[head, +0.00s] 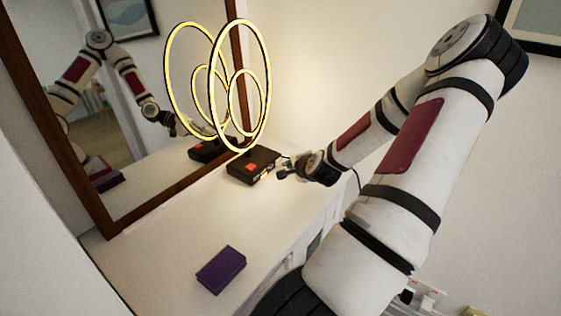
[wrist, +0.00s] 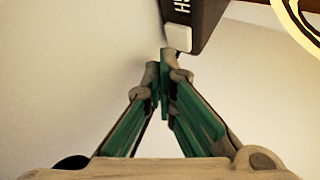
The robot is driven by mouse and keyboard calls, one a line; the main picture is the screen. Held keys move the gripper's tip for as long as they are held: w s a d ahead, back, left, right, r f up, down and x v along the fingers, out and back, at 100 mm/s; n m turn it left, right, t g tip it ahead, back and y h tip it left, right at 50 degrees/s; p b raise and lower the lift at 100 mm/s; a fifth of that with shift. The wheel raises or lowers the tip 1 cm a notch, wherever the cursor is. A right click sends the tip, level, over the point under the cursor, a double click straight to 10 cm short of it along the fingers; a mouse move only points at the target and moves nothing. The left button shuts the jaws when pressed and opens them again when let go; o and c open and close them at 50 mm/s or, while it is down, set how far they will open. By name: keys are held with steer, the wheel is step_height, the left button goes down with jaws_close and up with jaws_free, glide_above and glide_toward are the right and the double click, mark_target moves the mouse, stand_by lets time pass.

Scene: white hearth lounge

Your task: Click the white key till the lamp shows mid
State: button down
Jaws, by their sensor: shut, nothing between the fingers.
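My gripper (head: 280,174) is shut and empty, to the right of the base in the head view. In the wrist view its fingertips (wrist: 165,62) are just below the white key; whether they touch it I cannot tell.
The base stands on a white tabletop (head: 185,240), in front of a brown-framed mirror (head: 112,218) that reflects lamp and arm. A purple book (head: 221,270) lies nearer, with clear surface between it and the lamp. Wall sockets (head: 428,296) are at lower right.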

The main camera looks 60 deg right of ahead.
steer(key=shift+s, duration=0.1)
steer(key=shift+s+a+p, duration=0.15)
steer(key=shift+s+p, duration=0.7)
steer(key=shift+s, duration=0.45)
steer(key=shift+s+a+p, duration=0.15)
steer(key=shift+s+p, duration=0.65)
steer(key=shift+s, duration=0.45)
